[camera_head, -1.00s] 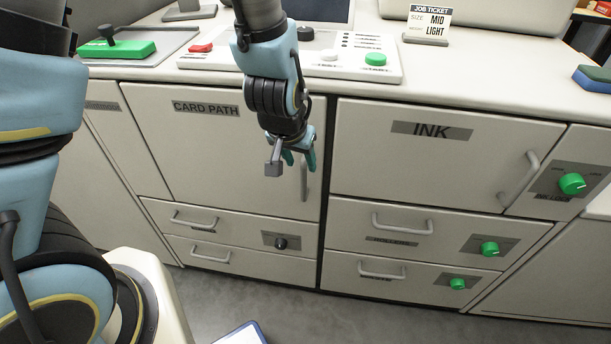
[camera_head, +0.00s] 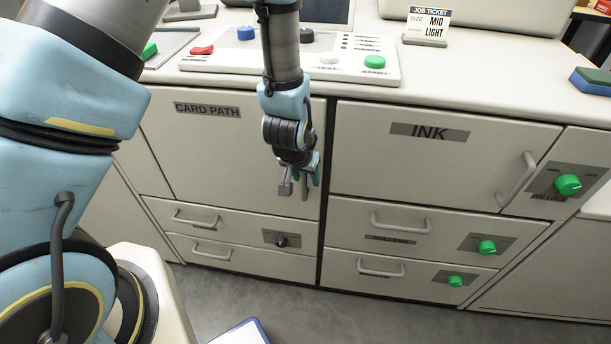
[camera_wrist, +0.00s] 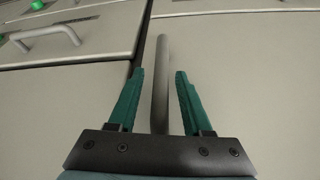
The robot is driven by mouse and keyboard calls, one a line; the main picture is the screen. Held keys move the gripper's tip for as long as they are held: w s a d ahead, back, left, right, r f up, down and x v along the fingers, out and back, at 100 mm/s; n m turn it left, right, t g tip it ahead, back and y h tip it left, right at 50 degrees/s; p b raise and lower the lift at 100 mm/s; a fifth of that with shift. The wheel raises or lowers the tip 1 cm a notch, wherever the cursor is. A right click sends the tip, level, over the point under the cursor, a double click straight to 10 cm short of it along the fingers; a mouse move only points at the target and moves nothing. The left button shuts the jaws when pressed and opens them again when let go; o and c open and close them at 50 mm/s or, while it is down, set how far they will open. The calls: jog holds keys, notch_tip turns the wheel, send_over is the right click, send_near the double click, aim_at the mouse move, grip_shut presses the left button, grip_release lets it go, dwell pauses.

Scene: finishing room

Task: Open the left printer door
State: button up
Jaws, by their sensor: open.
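The left printer door is the cream panel labelled CARD PATH (camera_head: 208,150), and it is closed flush with the cabinet front. Its upright grey bar handle is at the door's right edge and shows in the wrist view (camera_wrist: 160,88); in the head view it is largely hidden behind my fingers. My gripper (camera_head: 301,184) is in front of that right edge. In the wrist view its two green fingers (camera_wrist: 159,74) are apart, one on each side of the handle. The bar lies between them with a gap visible on both sides.
The closed INK door (camera_head: 440,165) is to the right, across a dark vertical gap. Drawers with bar handles (camera_head: 195,220) sit below both doors. The control panel (camera_head: 350,65) and job ticket (camera_head: 428,22) are on the counter above. A blue-edged board (camera_head: 243,332) shows at the bottom.

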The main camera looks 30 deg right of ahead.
jog(key=shift+c, duration=0.4)
grip_shut()
dwell(0.9)
